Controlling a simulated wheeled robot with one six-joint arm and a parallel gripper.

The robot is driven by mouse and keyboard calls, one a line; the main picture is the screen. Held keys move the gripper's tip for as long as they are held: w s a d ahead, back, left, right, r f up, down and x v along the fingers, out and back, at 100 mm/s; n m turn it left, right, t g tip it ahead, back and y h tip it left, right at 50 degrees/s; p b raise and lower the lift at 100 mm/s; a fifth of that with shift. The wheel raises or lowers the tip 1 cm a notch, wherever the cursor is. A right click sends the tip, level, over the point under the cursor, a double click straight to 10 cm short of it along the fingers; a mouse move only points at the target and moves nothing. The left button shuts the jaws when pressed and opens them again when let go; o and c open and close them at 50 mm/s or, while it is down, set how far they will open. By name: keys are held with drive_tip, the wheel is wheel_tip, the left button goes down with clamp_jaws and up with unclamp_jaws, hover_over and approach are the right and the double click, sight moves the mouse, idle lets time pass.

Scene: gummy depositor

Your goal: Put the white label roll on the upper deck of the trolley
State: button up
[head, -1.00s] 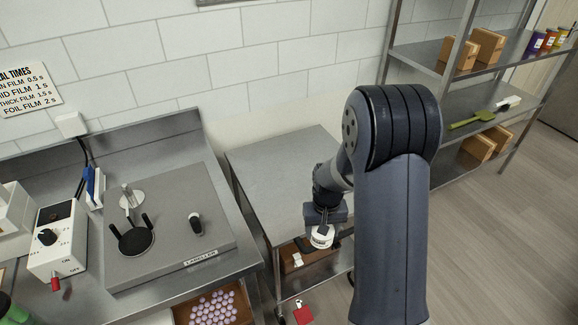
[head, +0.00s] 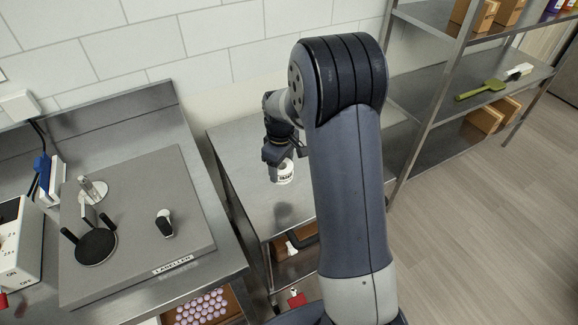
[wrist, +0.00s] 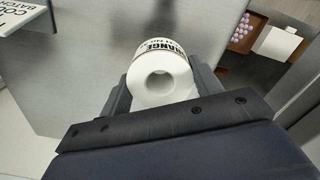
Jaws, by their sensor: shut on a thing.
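The white label roll (head: 284,174) with dark print is held over the bare grey metal upper deck of the trolley (head: 240,157). A dark shadow or reflection lies on the deck below it, and I see a gap under the roll. My gripper (head: 276,160) is shut on the roll. In the wrist view the roll (wrist: 160,78) sits between both fingers, its round hole facing the camera and printed letters on its side. The upper deck (wrist: 85,75) shows behind it. My arm hides the right part of the deck in the head view.
The steel counter with the labeller (head: 130,225) stands left of the trolley. A shelf rack (head: 430,100) stands at the right. The trolley's lower level (head: 295,262) holds some items. A box of pink pieces (head: 205,305) sits below the counter.

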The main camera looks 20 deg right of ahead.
drive_tip(key=shift+f+p, duration=0.5)
drive_tip(key=shift+f, duration=4.05)
drive_tip(key=o, duration=1.4)
wheel_tip(320, 180, up, 12)
drive_tip(key=shift+r+b, duration=0.15)
drive_tip(key=shift+b, duration=0.6)
